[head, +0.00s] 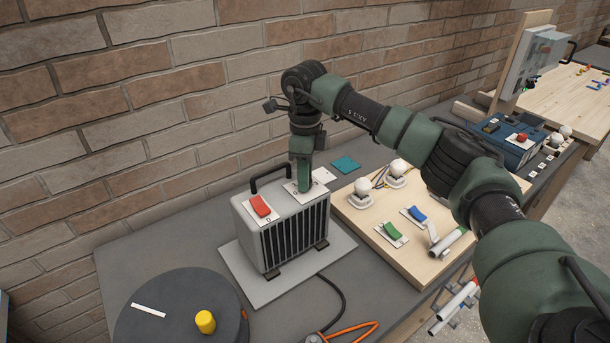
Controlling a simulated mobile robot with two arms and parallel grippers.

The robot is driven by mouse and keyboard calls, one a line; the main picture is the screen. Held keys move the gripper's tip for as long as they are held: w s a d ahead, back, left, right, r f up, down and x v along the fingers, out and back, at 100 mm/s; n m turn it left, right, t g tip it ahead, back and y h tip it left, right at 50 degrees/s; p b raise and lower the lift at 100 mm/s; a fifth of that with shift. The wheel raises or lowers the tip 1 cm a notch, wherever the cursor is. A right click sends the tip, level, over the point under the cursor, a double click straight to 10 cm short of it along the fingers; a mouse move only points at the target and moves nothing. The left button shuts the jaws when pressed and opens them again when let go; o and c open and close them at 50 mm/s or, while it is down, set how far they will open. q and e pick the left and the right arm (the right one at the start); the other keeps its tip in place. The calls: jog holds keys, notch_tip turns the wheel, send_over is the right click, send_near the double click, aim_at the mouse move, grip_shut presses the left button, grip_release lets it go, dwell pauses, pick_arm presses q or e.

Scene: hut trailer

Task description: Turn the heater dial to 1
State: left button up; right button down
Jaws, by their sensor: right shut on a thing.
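The heater (289,236) is a light grey box with dark front fins and a black carry handle. It stands on a grey plate on the dark bench. A red rocker switch (261,206) sits on the left of its top. My right gripper (304,186) points straight down at the white dial plate (320,192) on the right of the heater's top. It is shut on the heater dial, which its fingers hide. The dial's pointer and most markings cannot be read. My left gripper is not in view.
A wooden board (424,267) with two white bulbs, a green switch (393,231) and a blue switch (416,214) lies right of the heater. A dark round drum (181,288) with a yellow knob (205,321) stands front left. A brick wall rises behind.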

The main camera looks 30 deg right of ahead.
jog(key=m+b, duration=0.1)
jog(key=m, duration=0.4)
jog(key=shift+w, duration=0.1)
jog(key=m+b, duration=0.1)
jog(key=m, duration=0.5)
jog(key=shift+d+r, duration=0.1)
jog(key=shift+m, duration=0.3)
dwell(0.3)
jog(key=c, duration=1.1)
grip_release()
